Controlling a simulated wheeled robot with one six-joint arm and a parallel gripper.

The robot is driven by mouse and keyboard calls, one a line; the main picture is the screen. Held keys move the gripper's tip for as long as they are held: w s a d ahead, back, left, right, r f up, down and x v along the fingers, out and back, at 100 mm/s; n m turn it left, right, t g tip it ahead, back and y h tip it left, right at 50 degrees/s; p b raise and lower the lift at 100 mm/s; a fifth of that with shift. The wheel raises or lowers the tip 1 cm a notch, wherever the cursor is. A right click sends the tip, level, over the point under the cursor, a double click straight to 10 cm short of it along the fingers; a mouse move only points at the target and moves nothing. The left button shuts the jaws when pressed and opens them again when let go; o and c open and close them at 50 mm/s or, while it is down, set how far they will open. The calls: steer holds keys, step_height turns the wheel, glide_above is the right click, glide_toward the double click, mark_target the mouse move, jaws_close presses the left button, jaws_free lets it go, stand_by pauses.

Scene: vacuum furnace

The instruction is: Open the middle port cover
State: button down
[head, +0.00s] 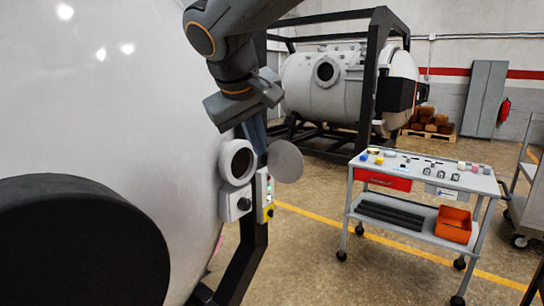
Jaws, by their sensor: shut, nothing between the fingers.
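A short white flanged port (238,162) with an open round mouth sticks out of the side of the large white furnace vessel (110,90). A round grey cover (286,162) stands to the right of the port, swung clear of its mouth. I cannot tell from this view alone whether this is the middle port. My arm comes down from the top, and my gripper (257,134) is just above and behind the port, between it and the cover. The gripper is shut and empty; its fingertips are partly hidden. I cannot tell whether it touches the cover.
A switch box (237,203) and a yellow-edged control box (265,195) sit below the port. A large black disc (75,245) fills the lower left. A tool cart (425,172) stands at right. A second framed vessel (330,82) stands behind. Floor between is clear.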

mark_target(280, 164)
steer(key=w+d+f+p, duration=0.4)
steer(key=w+f, duration=0.3)
steer(key=shift+w+d+f, duration=0.3)
steer(key=shift+w+d, duration=0.05)
steer(key=shift+w, duration=0.05)
steer(key=shift+d, duration=0.1)
